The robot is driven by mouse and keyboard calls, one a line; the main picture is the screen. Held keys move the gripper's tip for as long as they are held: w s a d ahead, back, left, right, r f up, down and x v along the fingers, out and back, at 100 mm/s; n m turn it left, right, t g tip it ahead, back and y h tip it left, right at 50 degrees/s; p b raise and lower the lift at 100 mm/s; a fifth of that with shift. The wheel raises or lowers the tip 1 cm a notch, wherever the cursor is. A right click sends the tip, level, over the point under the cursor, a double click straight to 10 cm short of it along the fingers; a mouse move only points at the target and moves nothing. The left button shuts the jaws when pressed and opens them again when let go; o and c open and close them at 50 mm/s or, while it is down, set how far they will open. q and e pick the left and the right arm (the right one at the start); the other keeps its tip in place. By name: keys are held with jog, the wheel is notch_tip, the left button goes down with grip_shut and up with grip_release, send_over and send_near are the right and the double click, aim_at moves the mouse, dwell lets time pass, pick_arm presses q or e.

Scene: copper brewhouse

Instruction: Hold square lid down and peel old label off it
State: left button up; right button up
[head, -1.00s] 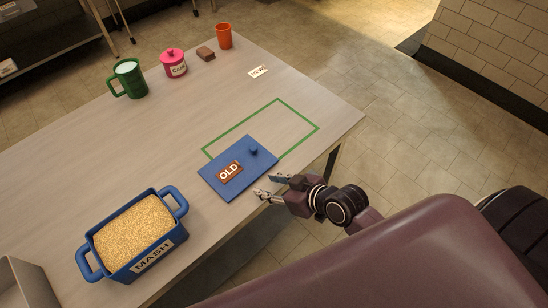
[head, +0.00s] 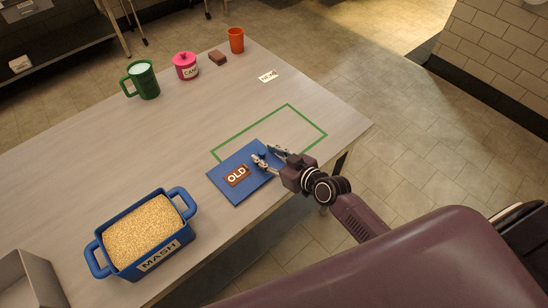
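The square blue lid (head: 232,196) lies flat on the table, partly over the near left part of a green outlined rectangle. The brown OLD label (head: 237,176) is stuck on the lid, left of its middle. My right gripper (head: 265,157) is over the lid's right part with its fingers apart. The lid's small knob is at or between the fingertips and mostly hidden; I cannot tell whether they touch it. A white NEW label (head: 268,76) lies at the table's far right. My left gripper is out of view.
A blue MASH pot (head: 150,235) full of grain stands at the near left, beside a grey bin (head: 30,280). A green mug (head: 143,80), pink jar (head: 185,66), brown block (head: 218,58) and orange cup (head: 236,40) line the far edge. The table's middle is clear.

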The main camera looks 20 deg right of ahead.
jog(key=shift+w+a+f, duration=0.1)
jog(key=shift+w+a, duration=0.05)
jog(key=shift+w, duration=0.15)
jog(key=shift+c, duration=0.4)
grip_shut()
dwell(0.3)
jog(key=shift+s+f, duration=0.1)
dwell(0.4)
jog(key=shift+f, duration=0.1)
jog(key=c, duration=0.7)
grip_release()
jog(key=shift+c, duration=0.2)
grip_shut()
